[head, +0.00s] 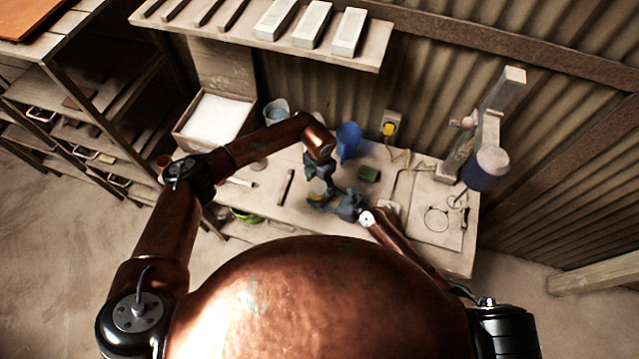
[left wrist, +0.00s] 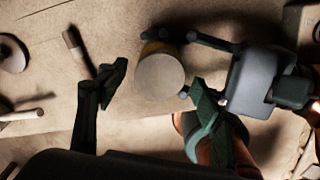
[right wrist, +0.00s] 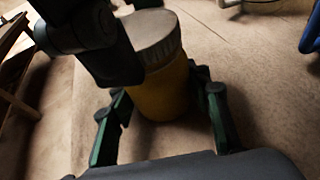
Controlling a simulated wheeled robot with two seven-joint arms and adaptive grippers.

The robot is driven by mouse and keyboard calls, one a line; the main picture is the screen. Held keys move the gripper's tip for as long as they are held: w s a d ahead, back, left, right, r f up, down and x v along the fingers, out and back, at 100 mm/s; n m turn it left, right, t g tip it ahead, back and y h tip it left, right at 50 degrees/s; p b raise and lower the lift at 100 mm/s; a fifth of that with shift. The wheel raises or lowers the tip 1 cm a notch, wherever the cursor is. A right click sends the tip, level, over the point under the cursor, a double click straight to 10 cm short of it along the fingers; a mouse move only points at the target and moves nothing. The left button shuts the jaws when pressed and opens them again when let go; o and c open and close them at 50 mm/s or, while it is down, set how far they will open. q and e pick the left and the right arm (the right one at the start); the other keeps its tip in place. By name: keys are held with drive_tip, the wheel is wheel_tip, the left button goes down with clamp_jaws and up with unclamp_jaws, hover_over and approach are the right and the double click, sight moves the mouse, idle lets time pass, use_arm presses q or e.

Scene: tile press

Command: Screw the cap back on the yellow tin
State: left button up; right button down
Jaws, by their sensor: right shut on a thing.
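The yellow tin (right wrist: 160,92) stands upright on the bench in the right wrist view. A grey, ridged cap (right wrist: 152,36) sits on its top; how tightly it is seated cannot be told. My right gripper (right wrist: 162,98) is shut on the tin's body, one finger on each side. In the left wrist view the cap's round top (left wrist: 160,76) shows from above with a yellow edge behind it. My left gripper (left wrist: 157,80) is open over the cap, a finger on either side, the left finger clearly apart from it. In the head view the left gripper (head: 318,172) hides most of the tin.
A press-like stand (head: 485,140) is at the right end. A shelf (head: 270,38) hangs above the back.

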use_arm(q)
drive_tip(key=shift+r, duration=2.3)
drive_tip(key=o, duration=0.6)
drive_tip(key=shift+c, duration=0.2)
wheel_tip(320, 180, up, 12)
